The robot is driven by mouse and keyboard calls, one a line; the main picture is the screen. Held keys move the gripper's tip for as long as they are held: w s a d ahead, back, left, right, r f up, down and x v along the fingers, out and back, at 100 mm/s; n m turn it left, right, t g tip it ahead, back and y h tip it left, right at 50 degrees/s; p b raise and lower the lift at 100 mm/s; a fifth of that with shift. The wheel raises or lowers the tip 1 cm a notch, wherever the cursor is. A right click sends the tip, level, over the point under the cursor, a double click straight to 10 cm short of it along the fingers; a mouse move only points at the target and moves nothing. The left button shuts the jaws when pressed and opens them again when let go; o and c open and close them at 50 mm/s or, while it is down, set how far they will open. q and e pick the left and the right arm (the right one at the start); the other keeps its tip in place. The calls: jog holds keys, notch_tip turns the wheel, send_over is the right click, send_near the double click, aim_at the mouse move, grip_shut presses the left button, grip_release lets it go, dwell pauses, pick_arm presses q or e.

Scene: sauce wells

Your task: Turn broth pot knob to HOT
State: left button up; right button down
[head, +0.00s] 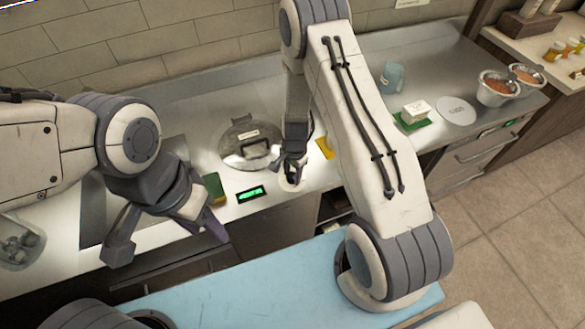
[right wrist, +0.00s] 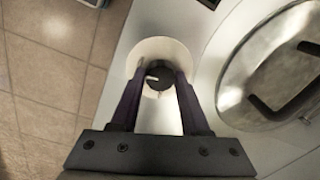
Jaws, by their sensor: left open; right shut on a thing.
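The broth pot (head: 247,143) sits sunk in the counter, covered by a shiny lid with a dark handle. Its knob (right wrist: 153,80) is dark with a pale pointer mark and sits on a round white plate (right wrist: 164,52). My right gripper (right wrist: 156,80) is shut on the knob, one finger on each side. In the head view my right gripper (head: 292,174) comes down on the counter right of the lid and hides most of the knob. My left gripper (head: 170,240) is open and empty over the counter's front edge at the left. No HOT marking is readable.
A green-lit display (head: 251,194) is in front of the pot. A green and yellow pad (head: 215,188) lies left of it, a yellow item (head: 325,147) right.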

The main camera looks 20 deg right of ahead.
aim_at(293, 177)
jog(key=shift+r+m+p, duration=0.1)
jog(key=shift+m+p, duration=0.8)
jog(key=shift+m, duration=0.2)
jog(key=shift+w, duration=0.1)
jog(key=shift+c, duration=1.9)
grip_release()
jog(key=r+p, duration=0.1)
jog(key=r, duration=0.1)
jog(key=r+p, duration=0.2)
jog(key=r, duration=0.1)
jog(key=r+p, duration=0.1)
jog(key=r, duration=0.2)
jog(key=shift+s, duration=0.25)
jog(key=shift+s+r, duration=0.1)
jog(key=shift+r, duration=1.05)
